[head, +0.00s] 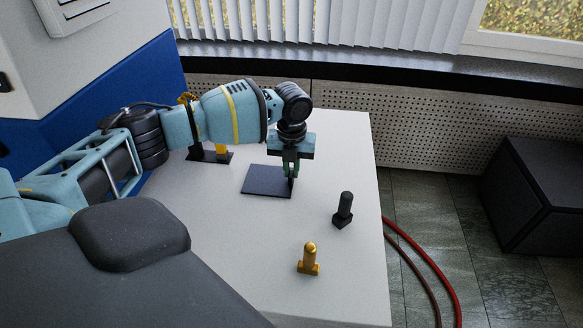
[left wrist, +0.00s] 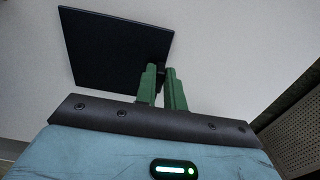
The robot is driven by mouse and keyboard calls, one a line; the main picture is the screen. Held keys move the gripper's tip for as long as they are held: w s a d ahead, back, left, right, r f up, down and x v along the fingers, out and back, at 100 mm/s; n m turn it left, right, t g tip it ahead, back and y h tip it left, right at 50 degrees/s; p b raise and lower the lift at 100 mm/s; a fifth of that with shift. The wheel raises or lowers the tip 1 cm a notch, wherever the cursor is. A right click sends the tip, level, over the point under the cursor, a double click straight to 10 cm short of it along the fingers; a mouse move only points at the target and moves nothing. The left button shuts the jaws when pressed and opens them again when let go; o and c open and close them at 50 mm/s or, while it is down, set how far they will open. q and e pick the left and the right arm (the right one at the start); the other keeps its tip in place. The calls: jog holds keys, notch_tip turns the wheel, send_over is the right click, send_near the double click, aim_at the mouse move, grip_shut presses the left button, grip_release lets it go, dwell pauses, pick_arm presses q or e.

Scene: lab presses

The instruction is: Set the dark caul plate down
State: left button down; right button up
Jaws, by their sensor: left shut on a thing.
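The dark caul plate (head: 265,181) is a thin, flat, nearly black square above the white table top. I cannot tell whether its underside touches the table. My left gripper (head: 291,181) is shut on the plate at its right edge, with the fingers pointing down. In the left wrist view the plate (left wrist: 112,48) extends up and to the left from the green fingers (left wrist: 162,70), which close on a small dark part at its edge. My right gripper is not in view.
The white table (head: 345,150) carries a black post (head: 343,209) and a gold post (head: 309,260) to the right and front of the plate. A yellow-and-black fixture (head: 222,153) stands behind, partly hidden by my arm. The table's right edge is clear.

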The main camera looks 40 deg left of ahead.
pick_arm(q)
jog(key=shift+f, duration=0.1)
jog(key=c, duration=1.5)
grip_release()
jog(key=shift+o, duration=0.2)
notch_tip(320, 180, up, 12)
jog(key=shift+p, duration=0.45)
